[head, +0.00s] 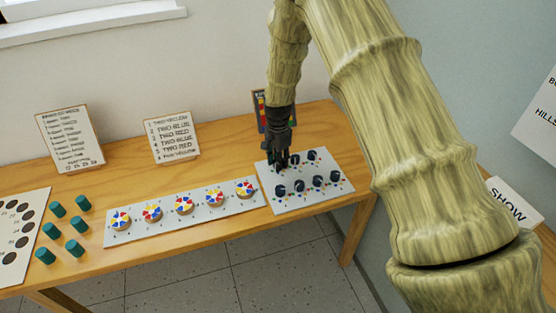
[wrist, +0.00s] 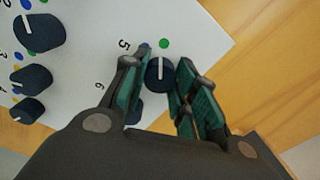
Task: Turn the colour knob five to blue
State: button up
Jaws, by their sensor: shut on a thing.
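The white knob panel (head: 318,199) lies at the right end of the table and carries several dark blue knobs. My gripper (head: 281,165) points down over its back left part and hides some knobs there. In the wrist view, my gripper (wrist: 163,88) is shut on colour knob five (wrist: 160,72), with one finger on each side, beside the printed 5. The knob's white pointer line points up in the picture, roughly toward a green dot (wrist: 165,43). A blue dot (wrist: 145,45) lies just left of it. Another knob (wrist: 133,112) beside the printed 6 is partly hidden by the left finger.
Other knobs (wrist: 38,33) stand at the wrist view's left. Left of the panel lies a strip of colour wheels (head: 183,205), then several teal cylinders (head: 73,248). Two written cards (head: 171,135) stand behind. A dark colour card (head: 258,108) stands behind my gripper.

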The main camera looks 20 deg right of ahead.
jog(key=n, duration=0.6)
jog(key=shift+n, duration=0.3)
jog(key=shift+c, duration=0.2)
dwell(0.3)
jog(key=o, duration=1.1)
jog(key=shift+c, duration=0.2)
notch_tip(320, 180, up, 12)
jog(key=shift+p, duration=0.3)
